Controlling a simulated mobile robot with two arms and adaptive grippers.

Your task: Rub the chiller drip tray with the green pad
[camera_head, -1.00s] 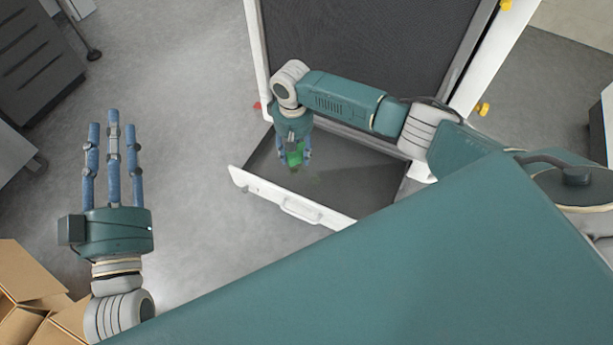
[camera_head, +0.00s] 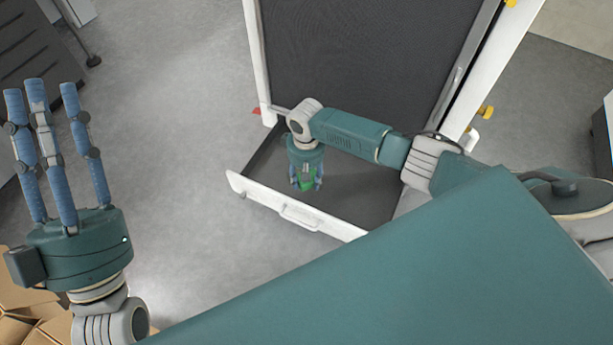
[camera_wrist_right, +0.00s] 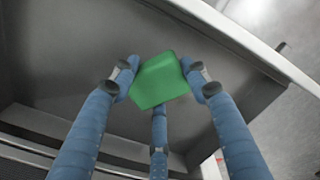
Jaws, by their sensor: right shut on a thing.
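The chiller drip tray (camera_head: 362,190) is a dark, shallow drawer with a white front, pulled out below the tall dark panel. My right gripper (camera_head: 306,186) reaches down into it near the left part of the white front. It is shut on the green pad (camera_head: 307,185). In the right wrist view the green pad (camera_wrist_right: 158,80) sits between the blue fingers, over the grey tray floor (camera_wrist_right: 60,60). Whether the pad touches the floor I cannot tell. My left gripper (camera_head: 45,92) is open and empty, raised at the left, away from the tray.
The white tray front (camera_head: 270,200) has a handle (camera_head: 299,217). The white-framed dark panel (camera_head: 365,70) stands behind the tray. Open cardboard boxes (camera_head: 25,318) lie at the lower left. Grey floor (camera_head: 185,130) is clear left of the tray.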

